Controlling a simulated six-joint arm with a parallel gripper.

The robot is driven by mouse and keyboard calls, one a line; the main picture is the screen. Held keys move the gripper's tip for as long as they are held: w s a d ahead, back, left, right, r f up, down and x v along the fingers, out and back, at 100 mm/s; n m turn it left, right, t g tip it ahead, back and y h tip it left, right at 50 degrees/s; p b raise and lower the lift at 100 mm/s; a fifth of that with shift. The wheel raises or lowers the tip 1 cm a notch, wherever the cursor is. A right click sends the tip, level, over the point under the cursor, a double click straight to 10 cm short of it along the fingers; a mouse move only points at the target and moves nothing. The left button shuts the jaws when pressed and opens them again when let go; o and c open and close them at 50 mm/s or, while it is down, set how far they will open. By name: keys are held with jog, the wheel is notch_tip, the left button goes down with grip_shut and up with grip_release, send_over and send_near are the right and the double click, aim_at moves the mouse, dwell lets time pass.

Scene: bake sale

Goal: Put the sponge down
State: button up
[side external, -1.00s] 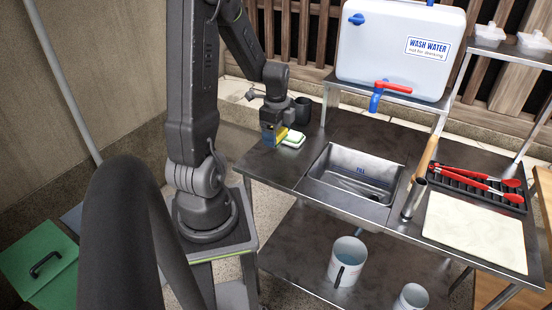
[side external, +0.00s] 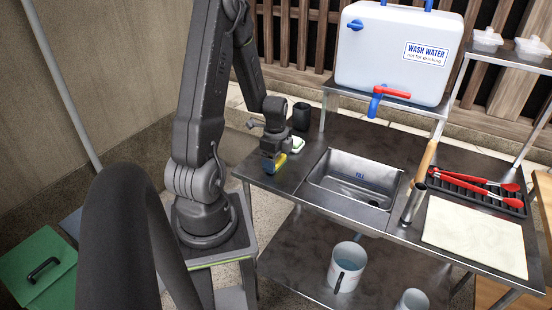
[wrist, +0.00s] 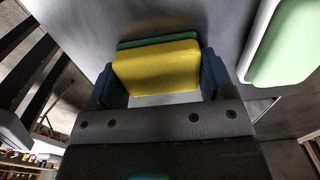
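The sponge is yellow with a dark green layer and shows in the wrist view (wrist: 158,68), between the two blue fingers of my gripper (wrist: 162,80). The fingers sit against its two ends, so my gripper looks shut on it. In the side external view the sponge (side external: 281,160) is a small yellow patch beside my gripper (side external: 270,164), low over the left end of the steel counter (side external: 322,133). I cannot tell whether its underside touches the counter.
A white holder with a light green top (side external: 298,145) lies just behind the sponge, with a black cup (side external: 301,117) beyond it. The sink basin (side external: 352,180) is to the right. The counter's left edge is close to my gripper.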

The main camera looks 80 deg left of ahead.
jog(key=o, duration=0.4)
jog(key=shift+r, duration=0.1)
notch_tip(320, 180, up, 11)
jog(key=w+d+r+n+t+y, duration=0.1)
jog(key=w+d+r+n, duration=0.1)
jog(key=d+r, duration=0.3)
jog(key=w+d+r+n+t, duration=0.1)
jog(key=w+d+r, duration=0.15)
jog(key=d, duration=0.45)
jog(key=s+d+r+n+t, duration=0.1)
jog(key=s+d+r+n, duration=0.1)
jog(key=d, duration=0.3)
jog(key=s+d+r+n+t, duration=0.1)
jog(key=d+r+n, duration=0.1)
jog(key=d, duration=0.3)
jog(key=s+d+r+n+t+h, duration=0.1)
jog(key=s+d+r+n, duration=0.1)
jog(key=d, duration=0.3)
jog(key=shift+s+d+t, duration=0.15)
jog(key=shift+s+t, duration=0.15)
jog(key=shift+s, duration=0.05)
